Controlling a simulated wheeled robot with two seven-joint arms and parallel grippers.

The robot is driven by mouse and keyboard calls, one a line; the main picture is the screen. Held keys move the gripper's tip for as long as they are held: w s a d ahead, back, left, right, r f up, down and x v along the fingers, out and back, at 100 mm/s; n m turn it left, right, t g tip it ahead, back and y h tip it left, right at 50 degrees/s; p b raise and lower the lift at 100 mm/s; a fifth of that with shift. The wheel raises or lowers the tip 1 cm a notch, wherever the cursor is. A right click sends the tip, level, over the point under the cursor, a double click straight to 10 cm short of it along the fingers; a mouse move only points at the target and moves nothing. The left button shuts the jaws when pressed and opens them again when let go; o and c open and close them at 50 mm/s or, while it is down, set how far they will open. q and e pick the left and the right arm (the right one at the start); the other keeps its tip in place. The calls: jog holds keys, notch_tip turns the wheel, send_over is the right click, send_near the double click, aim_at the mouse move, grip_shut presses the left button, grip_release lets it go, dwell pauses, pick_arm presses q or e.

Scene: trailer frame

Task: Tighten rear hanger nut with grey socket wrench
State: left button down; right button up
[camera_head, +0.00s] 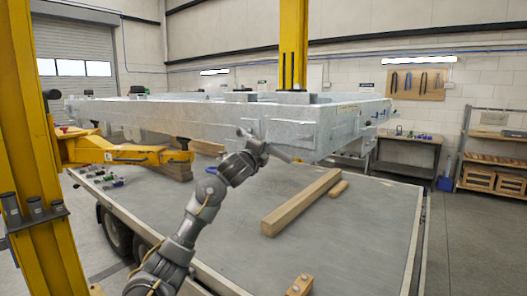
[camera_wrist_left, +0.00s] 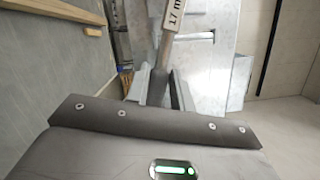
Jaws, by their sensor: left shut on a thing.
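My left gripper (camera_head: 257,148) is at the side of the grey trailer frame (camera_head: 190,118), near its corner. In the left wrist view the gripper (camera_wrist_left: 160,92) is shut on the grey handle of the socket wrench (camera_wrist_left: 166,50). A white tag on the wrench reads "17 m", with the rest cut off. The wrench points away from the gripper toward the metal frame (camera_wrist_left: 212,62). Its socket end is out of the picture. I cannot make out the rear hanger nut in either view, nor whether the wrench touches it. My right gripper is not in view.
The frame hangs above a grey flatbed (camera_head: 225,225) between yellow lift posts (camera_head: 293,45). A long wooden beam (camera_head: 300,202) and a short block (camera_head: 339,188) lie on the bed. A yellow lift arm (camera_head: 125,152) reaches under the frame at left. A workbench (camera_head: 408,142) stands behind.

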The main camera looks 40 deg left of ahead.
pick_arm(q)
jog(key=f+m+b, duration=0.1)
jog(key=b, duration=0.2)
jog(key=shift+a+f+m+t, duration=0.3)
jog(key=shift+a+f+m, duration=0.1)
